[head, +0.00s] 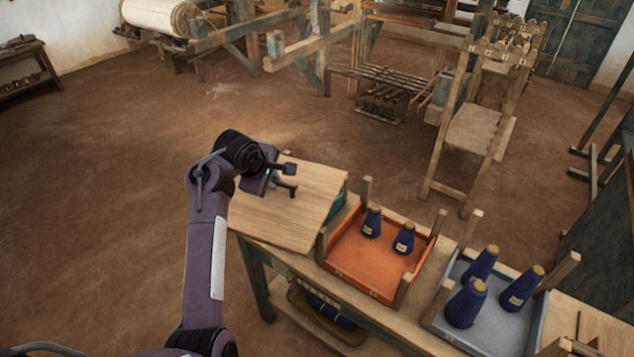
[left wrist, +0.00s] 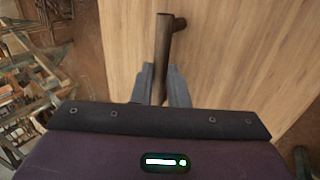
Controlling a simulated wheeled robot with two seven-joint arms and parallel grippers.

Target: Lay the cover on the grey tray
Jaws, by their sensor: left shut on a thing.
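The cover is a flat light-wood board (head: 270,222) with a dark bar handle at the left end of the bench. My left gripper (head: 285,184) is shut on that handle, above the board. In the left wrist view, both fingers (left wrist: 160,88) pinch the dark handle (left wrist: 165,50) over the wood grain. Whether the cover is resting or slightly lifted, I cannot tell. The grey tray (head: 500,326) is at the right with three dark blue yarn cones (head: 465,304) standing in it. Its top is open between corner posts. My right gripper is out of view.
An orange tray (head: 365,262) with two blue cones stands between the cover and the grey tray. Wooden posts (head: 367,190) rise at the tray corners. A teal edge (head: 337,206) shows under the cover's right side. A loom frame (head: 470,125) stands behind; open floor lies left.

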